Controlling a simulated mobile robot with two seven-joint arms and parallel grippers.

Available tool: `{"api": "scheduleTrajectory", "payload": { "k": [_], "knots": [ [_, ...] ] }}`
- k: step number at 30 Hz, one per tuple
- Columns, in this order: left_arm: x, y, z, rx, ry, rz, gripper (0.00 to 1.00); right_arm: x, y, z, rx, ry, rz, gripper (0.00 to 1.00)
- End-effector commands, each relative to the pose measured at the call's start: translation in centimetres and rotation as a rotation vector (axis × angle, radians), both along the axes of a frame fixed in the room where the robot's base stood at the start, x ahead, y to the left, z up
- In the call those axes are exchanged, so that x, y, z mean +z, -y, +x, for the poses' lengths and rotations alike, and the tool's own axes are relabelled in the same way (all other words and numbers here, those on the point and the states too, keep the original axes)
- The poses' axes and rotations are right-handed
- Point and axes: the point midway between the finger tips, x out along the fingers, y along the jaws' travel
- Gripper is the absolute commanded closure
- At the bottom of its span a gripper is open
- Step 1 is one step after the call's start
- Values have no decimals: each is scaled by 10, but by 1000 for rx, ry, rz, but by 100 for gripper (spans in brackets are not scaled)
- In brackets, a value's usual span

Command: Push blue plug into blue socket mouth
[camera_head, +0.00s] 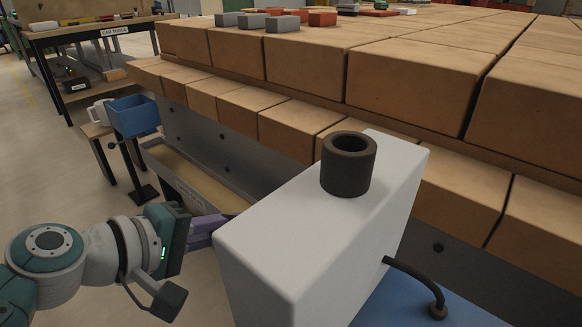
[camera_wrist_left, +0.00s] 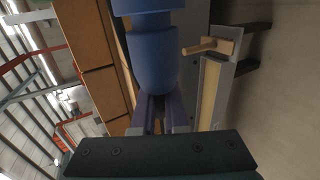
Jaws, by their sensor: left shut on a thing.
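The blue plug (camera_wrist_left: 153,62) shows in the left wrist view as a thick blue cylinder with a rounded near end. My left gripper (camera_wrist_left: 160,108) has its purple fingers shut on that near end. Another blue piece (camera_wrist_left: 146,5) shows beyond the plug at the top edge, cut off by the frame; I cannot tell whether it is the socket or part of the plug. In the head view my left gripper (camera_head: 212,230) reaches in from the left, with its fingertips and the plug hidden. No socket mouth is visible there. My right gripper is in neither view.
Rows of brown bricks (camera_head: 305,64) fill the right and back. A long trough (camera_head: 190,174) runs below them. A blue bin (camera_head: 133,115) stands on a small stand at left, before a tool table (camera_head: 92,30). Open floor lies at far left.

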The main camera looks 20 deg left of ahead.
Motion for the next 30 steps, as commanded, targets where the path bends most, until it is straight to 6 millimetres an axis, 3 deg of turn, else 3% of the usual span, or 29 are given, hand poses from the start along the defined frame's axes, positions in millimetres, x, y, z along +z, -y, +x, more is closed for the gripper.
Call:
{"api": "scheduleTrajectory", "payload": {
  "k": [10,11,20,30],
  "knots": [
    [1,9,-3,0,-1,-1,100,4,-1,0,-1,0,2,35],
    [0,8,-3,0,0,0,87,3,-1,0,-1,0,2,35],
    [0,8,-3,0,0,0,54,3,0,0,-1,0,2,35],
    [4,5,-10,1,-2,1,54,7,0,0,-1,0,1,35]
  ]
}}
